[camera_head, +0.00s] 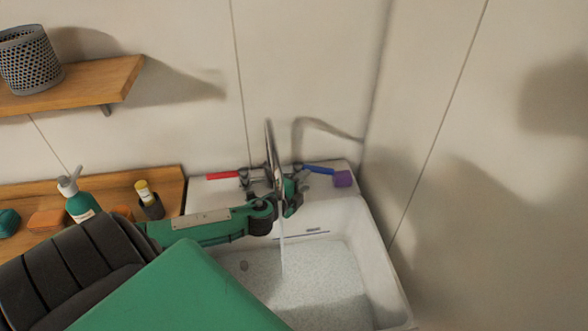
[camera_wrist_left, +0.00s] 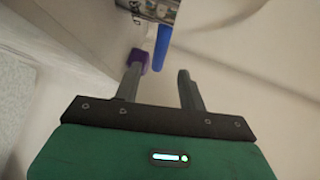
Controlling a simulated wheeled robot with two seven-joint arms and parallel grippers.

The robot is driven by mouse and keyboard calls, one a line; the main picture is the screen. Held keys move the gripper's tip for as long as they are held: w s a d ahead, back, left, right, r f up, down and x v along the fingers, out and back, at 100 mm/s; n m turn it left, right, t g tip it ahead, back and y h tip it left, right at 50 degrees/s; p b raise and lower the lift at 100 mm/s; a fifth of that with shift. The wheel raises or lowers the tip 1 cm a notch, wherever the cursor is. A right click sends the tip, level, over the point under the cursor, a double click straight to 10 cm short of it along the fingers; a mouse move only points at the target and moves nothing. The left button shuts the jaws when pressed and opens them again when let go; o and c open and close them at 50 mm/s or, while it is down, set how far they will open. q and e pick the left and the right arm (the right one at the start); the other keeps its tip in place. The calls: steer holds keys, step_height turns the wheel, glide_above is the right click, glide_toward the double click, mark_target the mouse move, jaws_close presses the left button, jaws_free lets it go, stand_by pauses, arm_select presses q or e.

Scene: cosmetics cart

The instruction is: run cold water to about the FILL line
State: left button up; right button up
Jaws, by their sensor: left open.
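The chrome faucet (camera_head: 268,150) stands at the back of the white sink (camera_head: 372,235), and a water stream (camera_head: 282,255) falls from its spout. A red lever (camera_head: 222,175) is on its left and a blue lever (camera_head: 320,169) on its right. The rippled water (camera_head: 310,275) covers the basin floor; its far edge looks slightly below the dark blue line (camera_head: 302,235) on the back wall. My left gripper (camera_head: 297,187) is open near the blue lever. In the left wrist view, the blue lever (camera_wrist_left: 162,45) lies beyond the open, empty fingers (camera_wrist_left: 160,72). My right gripper is out of view.
A purple block (camera_head: 343,179) sits at the sink's back right; it also shows in the wrist view (camera_wrist_left: 137,58). A green pump bottle (camera_head: 82,205), a yellow-capped bottle (camera_head: 145,192) and an orange block (camera_head: 46,220) stand on the wooden ledge. A wall is close on the right.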

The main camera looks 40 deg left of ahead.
arm_select(q)
steer(key=shift+b+v, duration=0.45)
steer(key=shift+v, duration=1.8)
